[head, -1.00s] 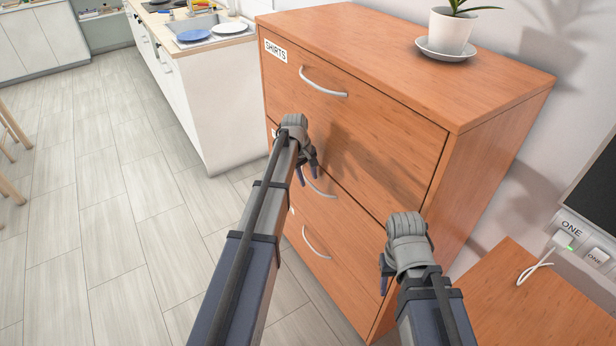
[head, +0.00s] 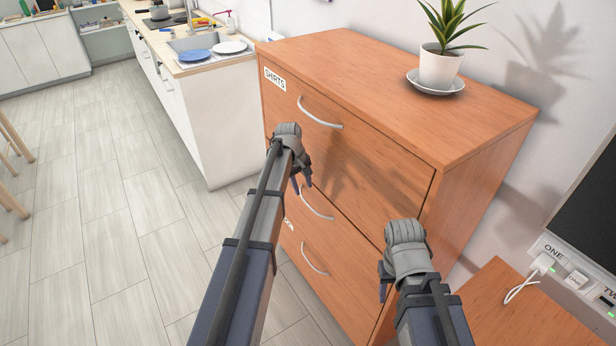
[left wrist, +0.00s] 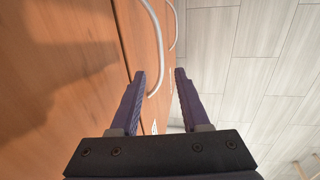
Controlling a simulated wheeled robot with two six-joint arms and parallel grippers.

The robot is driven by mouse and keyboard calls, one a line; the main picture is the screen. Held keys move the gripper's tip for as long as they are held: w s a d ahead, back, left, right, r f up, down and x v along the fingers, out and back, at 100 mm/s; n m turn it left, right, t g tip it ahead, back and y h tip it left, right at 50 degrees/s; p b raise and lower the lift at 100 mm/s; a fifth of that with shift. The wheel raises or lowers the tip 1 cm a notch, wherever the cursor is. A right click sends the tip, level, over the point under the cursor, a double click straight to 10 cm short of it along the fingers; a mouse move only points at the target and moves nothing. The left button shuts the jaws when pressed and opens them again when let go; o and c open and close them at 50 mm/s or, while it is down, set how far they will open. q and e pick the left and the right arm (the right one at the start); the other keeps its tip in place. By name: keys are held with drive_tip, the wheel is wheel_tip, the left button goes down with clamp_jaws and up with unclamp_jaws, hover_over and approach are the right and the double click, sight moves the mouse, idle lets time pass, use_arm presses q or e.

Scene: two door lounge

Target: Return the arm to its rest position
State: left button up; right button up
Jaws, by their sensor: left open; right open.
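My left gripper (head: 300,182) is in front of the orange-brown wooden dresser (head: 380,70), beside its middle drawer's handle. The left wrist view shows its two purple fingers (left wrist: 160,90) apart, with nothing between them that I can see held. A curved silver handle (left wrist: 158,50) lies just beyond the fingertips there; I cannot tell whether they touch. My right gripper (head: 384,285) is low in front of the dresser's right part, its fingers partly hidden behind its wrist. The drawers appear shut.
A potted plant (head: 440,68) stands on a saucer on the dresser top. A brown desk (head: 510,312) with a white cable and a wall panel is at the lower right. A kitchen counter (head: 225,120) with a sink stands behind left.

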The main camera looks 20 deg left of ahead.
use_arm(q)
drive_tip(key=s+d+r+m+g+y+p, duration=0.1)
drive_tip(key=s+d+m, duration=0.6)
drive_tip(key=s+d, duration=0.3)
drive_tip(key=s+d+r+m+g+y+p, duration=0.1)
drive_tip(key=s+d+m, duration=0.6)
drive_tip(key=s, duration=1.2)
drive_tip(key=d+r+p, duration=0.1)
drive_tip(key=d, duration=0.3)
drive_tip(key=shift+s+d+y, duration=0.15)
drive_tip(key=shift+y, duration=0.15)
